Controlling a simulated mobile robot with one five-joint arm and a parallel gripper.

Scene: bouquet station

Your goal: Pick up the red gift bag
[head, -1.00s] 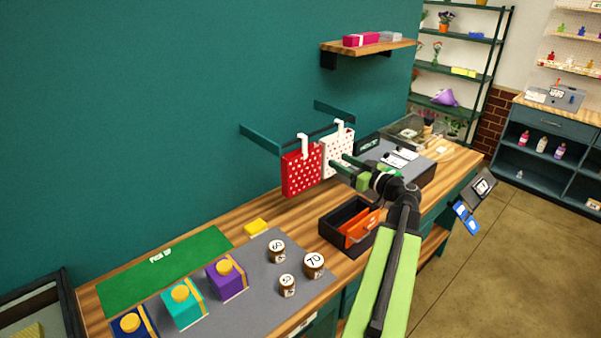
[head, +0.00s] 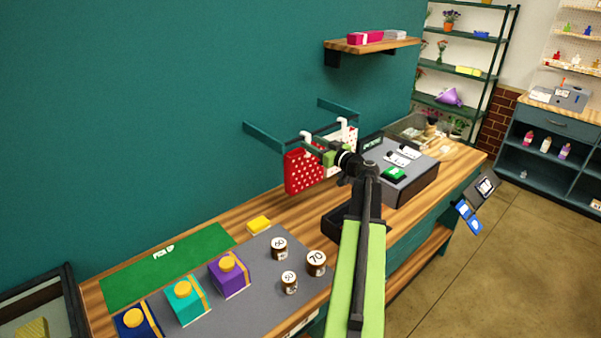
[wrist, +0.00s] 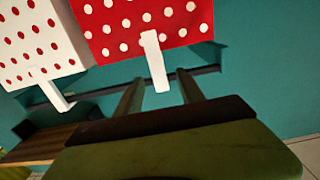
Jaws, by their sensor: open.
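The red gift bag (head: 301,173) with white dots hangs from a rail by the teal wall, its white handle (head: 306,139) above it. In the wrist view the red bag (wrist: 143,25) fills the top, and its white handle (wrist: 155,62) shows between my two fingers. My gripper (wrist: 159,88) is open and empty, with a finger on each side of the handle. In the head view my gripper (head: 317,148) is at the upper right of the red bag and hides part of it. Contact with the handle cannot be told.
A white bag with red dots (wrist: 38,42) hangs close beside the red one. The rail (wrist: 95,93) and wall brackets (head: 263,137) are near my fingers. Below are a dark box (head: 336,222), several jars (head: 316,262) and a green PICK UP mat (head: 140,276). A shelf (head: 372,45) is above.

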